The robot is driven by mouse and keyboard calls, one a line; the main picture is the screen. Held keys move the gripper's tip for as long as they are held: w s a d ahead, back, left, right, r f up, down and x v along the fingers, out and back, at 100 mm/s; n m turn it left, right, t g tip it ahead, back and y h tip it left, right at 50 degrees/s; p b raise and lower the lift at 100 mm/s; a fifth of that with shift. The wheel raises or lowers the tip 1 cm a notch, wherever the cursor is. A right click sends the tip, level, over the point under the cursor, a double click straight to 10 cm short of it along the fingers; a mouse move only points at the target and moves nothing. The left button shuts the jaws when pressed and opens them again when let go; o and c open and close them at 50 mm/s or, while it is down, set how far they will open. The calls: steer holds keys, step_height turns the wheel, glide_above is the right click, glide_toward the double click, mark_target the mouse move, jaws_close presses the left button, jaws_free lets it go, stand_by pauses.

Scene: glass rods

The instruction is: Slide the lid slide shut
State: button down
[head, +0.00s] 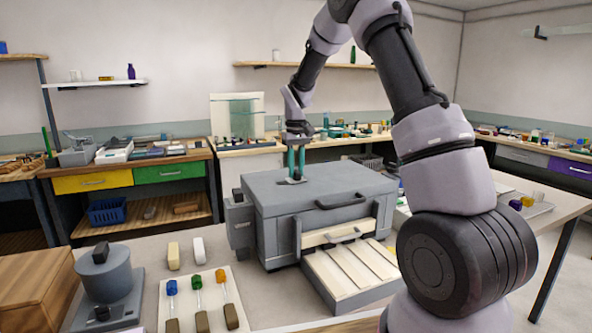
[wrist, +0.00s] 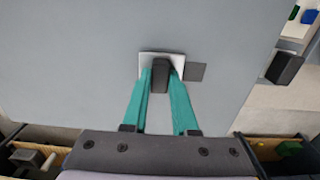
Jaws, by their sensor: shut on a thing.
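A grey box-shaped furnace (head: 315,190) stands on the bench in the middle of the head view. On its flat lid sits the lid slide, a small pale plate (wrist: 147,58) with a dark upright knob (wrist: 161,75). My gripper (head: 296,165) reaches down from above. Its two teal fingers (wrist: 161,92) are shut on the knob, one on each side. A dark square (wrist: 196,72) lies just right of the plate in the wrist view, looking like an opening partly beside the slide. The fingers hide part of the plate.
A pale slatted tray (head: 350,272) juts out at the furnace's front. A grey cylinder on a base (head: 106,272), a wooden box (head: 35,290) and a board with coloured glass rods (head: 205,305) stand to the left. The lid around the slide is clear.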

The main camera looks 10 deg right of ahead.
mark_target(281, 183)
steer(key=shift+s+a, duration=0.25)
steer(key=shift+a, duration=1.05)
steer(key=shift+s+a, duration=0.25)
steer(key=shift+a, duration=1)
steer(key=c, duration=0.7)
jaws_free()
steer(key=shift+a, duration=0.1)
steer(key=shift+r, duration=0.1)
step_height(281, 183, up, 11)
steer(key=shift+f, duration=0.2)
steer(key=shift+r, duration=0.1)
steer(key=s+d+r+m+t+y, duration=0.1)
steer(key=s+d+r+t, duration=0.2)
steer(key=s, duration=0.5)
steer(key=s+d+r+m, duration=0.2)
steer(key=s+d+r, duration=0.1)
steer(key=s+r, duration=0.3)
steer(key=s+d+r+m+t+y, duration=0.1)
steer(key=s+d+r+t, duration=0.15)
steer(key=s, duration=0.65)
steer(key=s+d, duration=0.1)
steer(key=s, duration=0.2)
steer(key=s+f+m+t, duration=0.1)
steer(key=s, duration=0.2)
steer(key=s+d+f+m, duration=0.1)
steer(key=s, duration=0.2)
steer(key=shift+s+d+f+t, duration=0.1)
steer(key=shift+d+t, duration=0.2)
steer(key=shift+t, duration=0.05)
